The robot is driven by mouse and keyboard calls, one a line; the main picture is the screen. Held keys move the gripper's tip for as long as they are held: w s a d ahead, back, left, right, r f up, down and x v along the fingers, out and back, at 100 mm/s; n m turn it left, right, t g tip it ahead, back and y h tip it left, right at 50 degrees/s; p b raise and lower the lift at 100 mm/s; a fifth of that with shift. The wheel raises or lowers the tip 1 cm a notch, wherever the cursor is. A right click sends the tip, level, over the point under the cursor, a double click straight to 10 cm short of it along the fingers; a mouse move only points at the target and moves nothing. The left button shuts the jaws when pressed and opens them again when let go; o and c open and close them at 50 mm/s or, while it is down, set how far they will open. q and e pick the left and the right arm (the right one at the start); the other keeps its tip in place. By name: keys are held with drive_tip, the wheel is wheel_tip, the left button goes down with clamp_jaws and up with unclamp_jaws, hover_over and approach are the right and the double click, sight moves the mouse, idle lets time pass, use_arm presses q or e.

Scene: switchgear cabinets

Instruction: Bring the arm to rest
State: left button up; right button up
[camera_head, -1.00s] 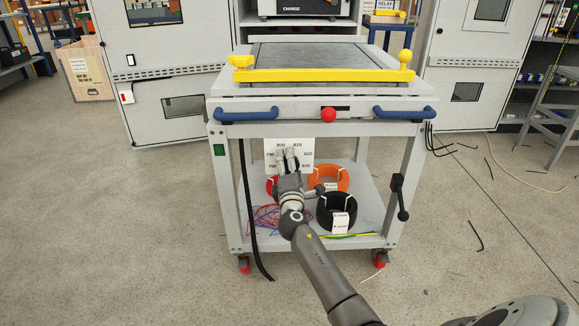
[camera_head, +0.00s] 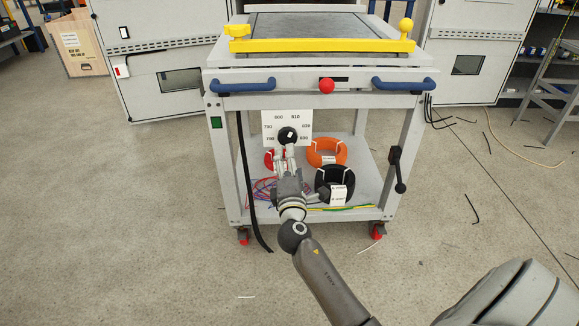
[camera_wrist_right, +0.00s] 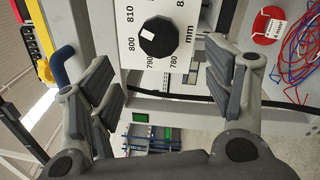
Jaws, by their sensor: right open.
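My right gripper (camera_head: 284,158) is in front of the lower part of the cart, just below the black round knob (camera_head: 288,135) of a white dial plate (camera_head: 302,118). In the right wrist view the right gripper (camera_wrist_right: 160,85) is open, with its two fingers wide apart and nothing between them. The knob (camera_wrist_right: 160,37) shows beyond the fingers, apart from them, with a white mark on its face. The dial plate (camera_wrist_right: 110,20) bears numbers such as 800 and 810. My left gripper is not in view.
The cart has a yellow bar (camera_head: 320,45), blue handles (camera_head: 243,86) and a red button (camera_head: 326,86). Its lower shelf holds an orange coil (camera_head: 327,152), a black coil (camera_head: 335,183) and loose wires. A black crank (camera_head: 397,170) is on its right. Floor around is mostly clear.

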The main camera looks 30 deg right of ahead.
drive_tip(key=shift+s+a, duration=0.3)
drive_tip(key=shift+s, duration=0.2)
